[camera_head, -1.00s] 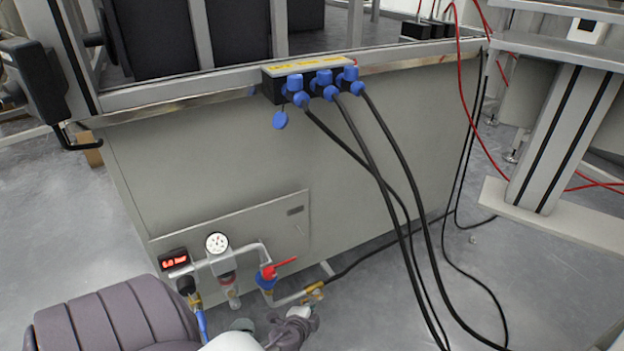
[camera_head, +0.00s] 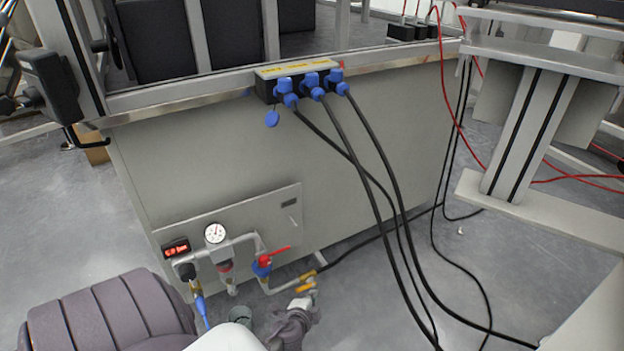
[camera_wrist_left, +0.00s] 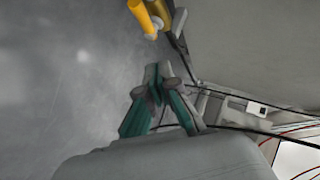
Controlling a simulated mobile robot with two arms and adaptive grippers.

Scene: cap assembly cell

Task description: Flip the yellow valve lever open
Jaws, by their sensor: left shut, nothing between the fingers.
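The yellow valve lever (camera_head: 305,284) sits on a small brass valve at the end of the silver pipe, low at the front of the cabinet. In the left wrist view the lever (camera_wrist_left: 143,15) is at the top edge, partly cut off, next to the brass valve body (camera_wrist_left: 160,14). My left gripper (camera_head: 302,303) is just below the lever in the head view. In the left wrist view its fingers (camera_wrist_left: 159,73) are closed together at the tips and empty, with a visible gap between them and the lever. My right gripper is not in view.
A red-handled blue valve (camera_head: 262,267), a round gauge (camera_head: 215,233) and a red digital display (camera_head: 176,247) sit left of the lever. A black hose runs right from the brass valve. Black cables (camera_head: 375,200) hang from blue plugs to the floor at right.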

